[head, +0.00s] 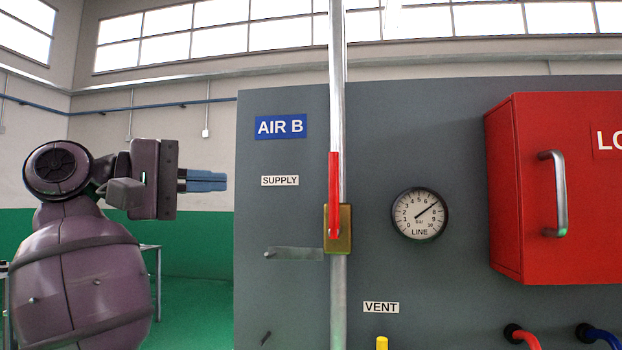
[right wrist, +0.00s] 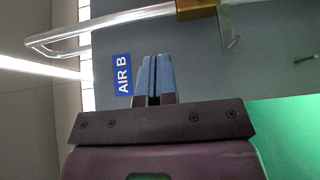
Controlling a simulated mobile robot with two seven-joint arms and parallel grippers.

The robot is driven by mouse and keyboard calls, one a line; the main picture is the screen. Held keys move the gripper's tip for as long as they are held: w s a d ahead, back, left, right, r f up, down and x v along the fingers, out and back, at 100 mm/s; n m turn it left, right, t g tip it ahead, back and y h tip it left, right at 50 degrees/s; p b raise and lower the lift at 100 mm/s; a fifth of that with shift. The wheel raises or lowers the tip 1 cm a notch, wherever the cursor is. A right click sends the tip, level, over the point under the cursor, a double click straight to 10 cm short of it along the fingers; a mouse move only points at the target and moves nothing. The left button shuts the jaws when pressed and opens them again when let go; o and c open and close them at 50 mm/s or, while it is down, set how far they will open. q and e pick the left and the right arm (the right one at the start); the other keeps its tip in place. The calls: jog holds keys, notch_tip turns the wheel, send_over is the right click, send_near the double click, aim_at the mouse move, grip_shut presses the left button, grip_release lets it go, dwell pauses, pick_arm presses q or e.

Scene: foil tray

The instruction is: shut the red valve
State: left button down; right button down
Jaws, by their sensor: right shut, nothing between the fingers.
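The red valve lever (head: 334,190) stands upright, in line with the vertical silver pipe (head: 338,80). Its lower end sits on the brass-coloured valve body (head: 344,243) on that pipe. My right gripper (head: 226,181) is to the left of the lever, at about the height of its middle and clear of it. Its blue fingers point right and are shut and empty. In the right wrist view the fingers (right wrist: 156,58) show near the blue AIR B sign (right wrist: 124,73), and the valve body (right wrist: 195,9) is at the top. The lever cannot be made out there. My left gripper is not in view.
The grey panel (head: 285,210) carries a SUPPLY label (head: 280,181), a line gauge (head: 419,214) and a VENT label (head: 381,307). A grey bracket (head: 295,254) lies left of the valve body. A red box (head: 530,250) with a handle juts out at right.

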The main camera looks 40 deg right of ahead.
dwell(0.3)
jog(key=p, duration=0.1)
send_near(334, 195)
jog(key=w+d+r, duration=0.2)
jog(key=w+d, duration=0.1)
jog(key=d, duration=0.2)
jog(key=s+d, duration=0.2)
jog(key=s, duration=0.1)
jog(key=shift+d+f, duration=0.15)
jog(key=shift+f, duration=0.05)
jog(key=shift+d, duration=0.1)
